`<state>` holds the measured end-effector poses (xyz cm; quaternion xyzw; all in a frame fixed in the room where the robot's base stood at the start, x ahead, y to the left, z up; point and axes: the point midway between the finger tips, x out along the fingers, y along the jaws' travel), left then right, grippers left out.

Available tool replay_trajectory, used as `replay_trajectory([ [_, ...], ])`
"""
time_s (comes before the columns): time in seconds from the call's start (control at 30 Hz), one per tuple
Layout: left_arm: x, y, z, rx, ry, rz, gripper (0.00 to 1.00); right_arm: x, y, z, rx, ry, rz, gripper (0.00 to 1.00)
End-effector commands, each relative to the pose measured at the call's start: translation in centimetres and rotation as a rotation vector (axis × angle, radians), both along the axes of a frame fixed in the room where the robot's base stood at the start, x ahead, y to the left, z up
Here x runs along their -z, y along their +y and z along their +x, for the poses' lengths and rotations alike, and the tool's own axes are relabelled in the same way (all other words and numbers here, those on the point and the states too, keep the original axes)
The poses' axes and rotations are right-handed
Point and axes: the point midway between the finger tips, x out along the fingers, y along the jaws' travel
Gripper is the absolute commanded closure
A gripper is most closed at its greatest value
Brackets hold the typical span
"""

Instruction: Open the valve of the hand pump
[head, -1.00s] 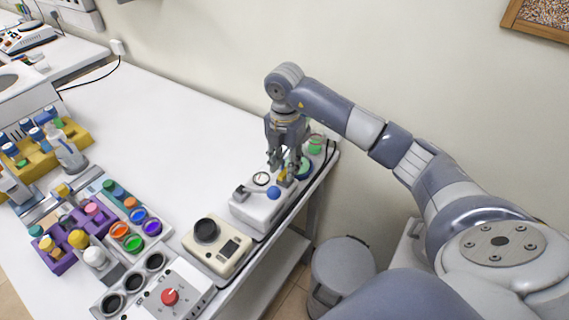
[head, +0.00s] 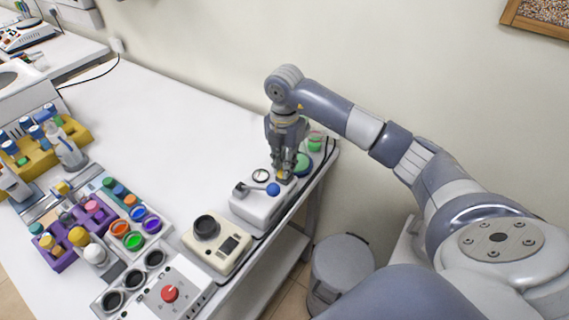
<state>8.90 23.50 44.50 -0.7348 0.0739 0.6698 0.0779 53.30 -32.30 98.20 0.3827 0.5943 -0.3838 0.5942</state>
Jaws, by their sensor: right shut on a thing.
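The hand pump (head: 258,208) is a white box near the right end of the bench, with a round gauge (head: 261,176) on top. A lever with a blue ball knob (head: 273,189) lies across it. The yellow valve (head: 282,177) sits at the pump's far right end, partly hidden by my fingers. My right gripper (head: 284,170) points down from above and is shut on the yellow valve. How far the valve is turned cannot be made out. My left gripper is not in view.
A green-lidded jar (head: 315,140) and a flat green round thing (head: 303,163) stand just behind the gripper. A beige device (head: 217,246) is in front of the pump. Bottles in a purple rack (head: 65,258) are at left. The bench middle is clear.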

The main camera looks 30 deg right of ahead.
Motion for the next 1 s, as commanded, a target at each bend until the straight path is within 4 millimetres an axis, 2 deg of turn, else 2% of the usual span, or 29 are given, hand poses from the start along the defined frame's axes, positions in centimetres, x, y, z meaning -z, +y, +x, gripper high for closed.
replay_trajectory([
  [0.27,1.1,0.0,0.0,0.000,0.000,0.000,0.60,0.0,0.0,0.1,-0.160,-0.003,0.002,1.00],
  [1.0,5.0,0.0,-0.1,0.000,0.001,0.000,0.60,0.1,0.0,0.1,-0.855,-0.004,0.000,1.00],
])
